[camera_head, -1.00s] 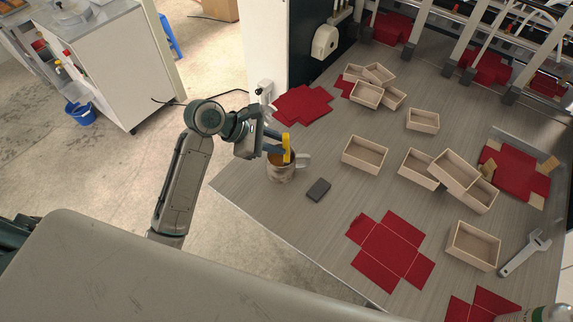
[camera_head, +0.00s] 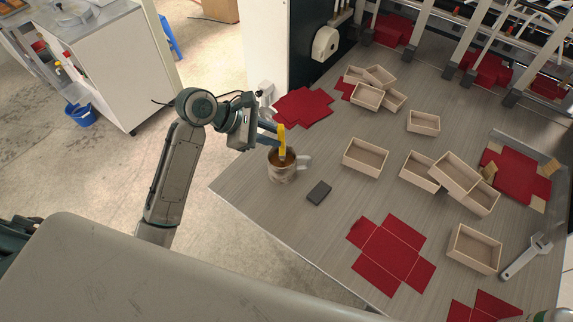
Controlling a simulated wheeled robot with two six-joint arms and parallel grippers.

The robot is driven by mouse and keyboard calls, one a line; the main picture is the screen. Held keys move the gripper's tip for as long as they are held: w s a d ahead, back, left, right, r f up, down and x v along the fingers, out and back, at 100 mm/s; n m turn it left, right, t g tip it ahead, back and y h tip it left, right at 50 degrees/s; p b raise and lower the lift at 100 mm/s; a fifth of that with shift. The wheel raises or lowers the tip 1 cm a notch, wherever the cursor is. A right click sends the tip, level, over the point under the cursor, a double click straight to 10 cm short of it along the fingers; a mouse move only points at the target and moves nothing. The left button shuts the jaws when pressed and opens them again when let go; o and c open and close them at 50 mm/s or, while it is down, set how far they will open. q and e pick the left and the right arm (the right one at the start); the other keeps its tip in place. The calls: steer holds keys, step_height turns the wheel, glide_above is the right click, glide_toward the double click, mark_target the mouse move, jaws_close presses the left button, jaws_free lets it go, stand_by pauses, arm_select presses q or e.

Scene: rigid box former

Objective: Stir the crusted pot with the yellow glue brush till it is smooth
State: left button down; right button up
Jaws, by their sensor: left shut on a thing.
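The glue pot (camera_head: 281,174) is a mug-like vessel with a handle on its right and brown glue inside. It stands near the left corner of the table. My left gripper (camera_head: 279,142) is shut on the yellow glue brush (camera_head: 282,138), just above the pot. The brush is about upright, and its lower end reaches into the pot's mouth; its tip is hidden in the glue. How smooth the glue is cannot be told at this size. My right gripper is not in view.
A dark small block (camera_head: 319,192) lies right of the pot. Open wooden boxes (camera_head: 365,157) and red cut sheets (camera_head: 391,254) spread over the table (camera_head: 300,220). A wrench (camera_head: 526,256) lies at the right. The table's left edge is close to the pot.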

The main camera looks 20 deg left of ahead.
arm_select(q)
step_height(320, 180, up, 6)
steer(key=shift+r, duration=0.15)
stand_by(0.5)
steer(key=shift+d+r, duration=0.1)
steer(key=shift+r, duration=0.05)
stand_by(0.5)
steer(key=shift+r, duration=1.85)
